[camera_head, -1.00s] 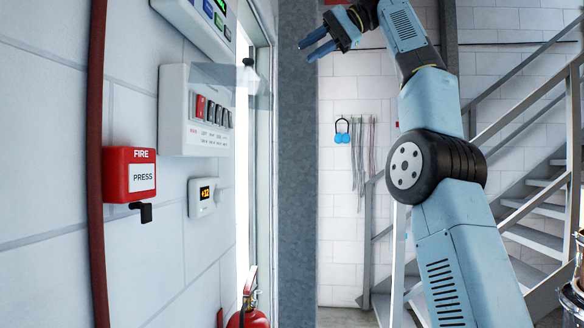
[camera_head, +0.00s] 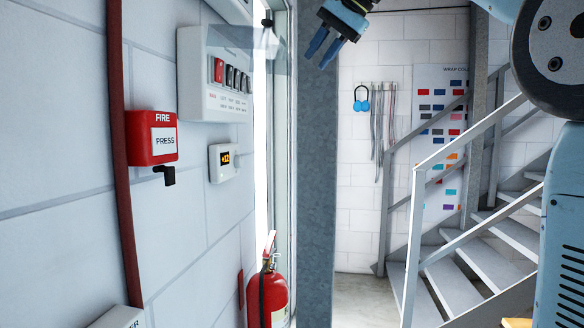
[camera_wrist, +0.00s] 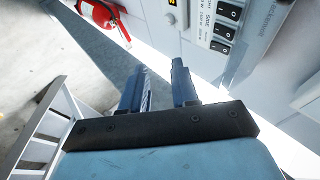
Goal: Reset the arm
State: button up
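My gripper (camera_head: 318,50) is at the top middle of the head view, in front of the grey pillar. Its two blue fingers point down and to the left. The wrist view shows the same gripper (camera_wrist: 157,88) with its fingers apart and nothing between them. It is open and empty, touching nothing that I can see. My arm's dark round joint and blue link fill the right edge of the head view. The links between that joint and the gripper are mostly out of frame.
A white switch panel (camera_head: 213,75), a red FIRE box (camera_head: 150,137) and a small display (camera_head: 223,162) are on the left wall. A fire extinguisher (camera_head: 267,295) stands below. The pillar (camera_head: 316,190) is central. Metal stairs (camera_head: 455,285) are at right. A coloured chart (camera_head: 440,110) hangs behind.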

jog(key=s+d+f+n+h, duration=0.1)
jog(key=s+d+f, duration=0.4)
jog(key=f, duration=0.9)
jog(key=s+d+f+n+h, duration=0.1)
jog(key=s+d+f+h, duration=0.2)
jog(key=s+d+f, duration=0.3)
jog(key=s+d+f+n+h, duration=0.1)
jog(key=s+d+f, duration=0.5)
jog(key=s+f, duration=0.6)
notch_tip(320, 180, down, 11)
jog(key=shift+s+r+t+h, duration=0.15)
jog(key=shift+s+t+h, duration=0.2)
jog(key=shift+h, duration=0.55)
jog(key=shift+d, duration=0.1)
jog(key=shift+c, duration=0.4)
